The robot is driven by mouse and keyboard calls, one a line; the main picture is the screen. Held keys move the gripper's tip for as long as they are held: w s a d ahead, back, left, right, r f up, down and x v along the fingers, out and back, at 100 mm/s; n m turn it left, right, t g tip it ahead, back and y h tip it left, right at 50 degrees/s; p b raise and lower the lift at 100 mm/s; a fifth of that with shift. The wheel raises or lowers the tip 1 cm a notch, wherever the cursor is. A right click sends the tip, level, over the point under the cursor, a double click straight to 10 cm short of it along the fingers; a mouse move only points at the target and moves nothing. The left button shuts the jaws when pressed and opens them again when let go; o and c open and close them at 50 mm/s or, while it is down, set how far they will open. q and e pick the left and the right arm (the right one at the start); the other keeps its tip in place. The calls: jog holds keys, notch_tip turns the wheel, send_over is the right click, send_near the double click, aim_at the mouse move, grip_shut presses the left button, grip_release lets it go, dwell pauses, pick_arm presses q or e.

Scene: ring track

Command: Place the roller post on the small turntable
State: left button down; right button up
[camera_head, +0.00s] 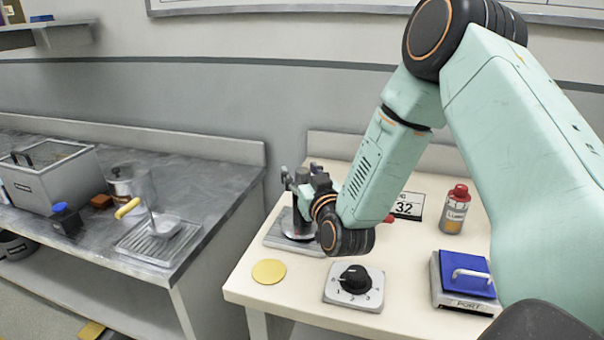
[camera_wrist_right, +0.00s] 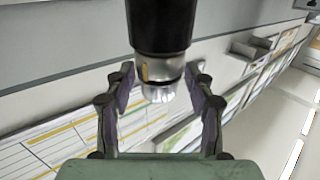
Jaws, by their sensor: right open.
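The roller post, seen as a black cylinder (camera_head: 301,222), stands upright on the round silver part of a grey plate (camera_head: 277,243) that looks like the small turntable. My right gripper (camera_head: 303,178) is at the top of the post, partly in front of it. In the right wrist view, the black post (camera_wrist_right: 160,25) with its shiny metal end lies between the spread fingers of my open right gripper (camera_wrist_right: 160,82). Gaps show beside the metal end, so the fingers look apart from it. The post's upper part is hard to see in the head view. My left gripper is not seen.
A yellow disc (camera_head: 268,271) and a numbered dial box (camera_head: 354,286) lie near the table's front edge. A blue-topped box (camera_head: 466,275), a red-capped bottle (camera_head: 455,209) and a "32" sign (camera_head: 408,205) stand right. A grey counter (camera_head: 215,173) is at left.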

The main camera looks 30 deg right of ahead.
jog(key=p+v, duration=0.1)
jog(key=v, duration=1.1)
jog(key=shift+s+r, duration=0.1)
jog(key=shift+r, duration=0.05)
